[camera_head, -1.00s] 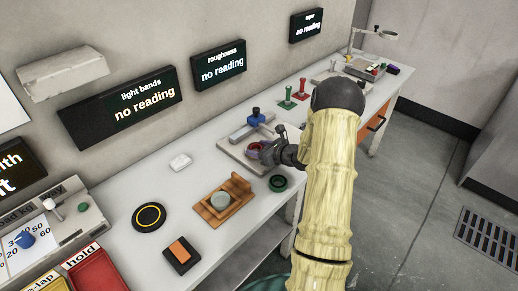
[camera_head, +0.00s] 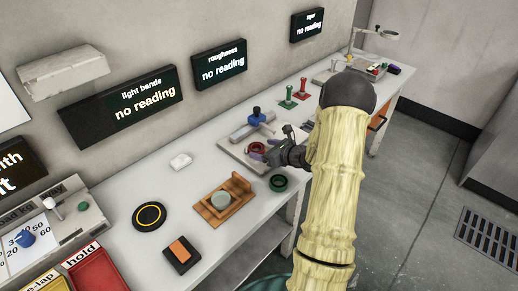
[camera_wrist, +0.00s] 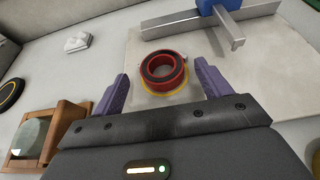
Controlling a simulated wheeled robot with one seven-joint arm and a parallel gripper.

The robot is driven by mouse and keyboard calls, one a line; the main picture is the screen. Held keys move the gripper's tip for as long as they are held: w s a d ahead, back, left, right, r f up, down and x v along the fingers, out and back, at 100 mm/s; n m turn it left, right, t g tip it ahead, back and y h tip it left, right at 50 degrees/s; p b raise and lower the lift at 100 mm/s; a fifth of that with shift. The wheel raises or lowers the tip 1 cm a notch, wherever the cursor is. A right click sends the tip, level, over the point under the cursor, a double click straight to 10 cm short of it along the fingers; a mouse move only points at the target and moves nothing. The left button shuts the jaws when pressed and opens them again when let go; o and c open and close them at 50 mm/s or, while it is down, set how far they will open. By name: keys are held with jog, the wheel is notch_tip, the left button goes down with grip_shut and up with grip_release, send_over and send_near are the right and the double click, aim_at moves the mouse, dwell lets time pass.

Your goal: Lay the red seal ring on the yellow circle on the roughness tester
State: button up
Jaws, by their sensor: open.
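The red seal ring (camera_wrist: 164,70) lies flat on the roughness tester's pale plate (camera_wrist: 208,100) in the wrist view. A thin yellow edge of the yellow circle (camera_wrist: 187,91) shows around the ring's lower side, so the ring lies on the circle, perhaps slightly off centre. In the head view the ring (camera_head: 257,147) shows beside my gripper (camera_head: 272,151). In the wrist view my gripper (camera_wrist: 161,90) is open, with its purple fingers apart on either side of the ring and not touching it. The tester's blue-topped arm (camera_wrist: 215,20) stands behind the ring.
A green ring (camera_head: 278,183) lies on the bench in front of the tester. A wooden fixture with a pale disc (camera_head: 219,200) and a black disc with a yellow circle (camera_head: 149,216) stand to the left. A small white block (camera_head: 181,161) lies near the wall.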

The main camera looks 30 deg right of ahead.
jog(key=v, duration=0.9)
jog(key=shift+s+d, duration=0.15)
jog(key=shift+s, duration=0.05)
jog(key=shift+w, duration=0.1)
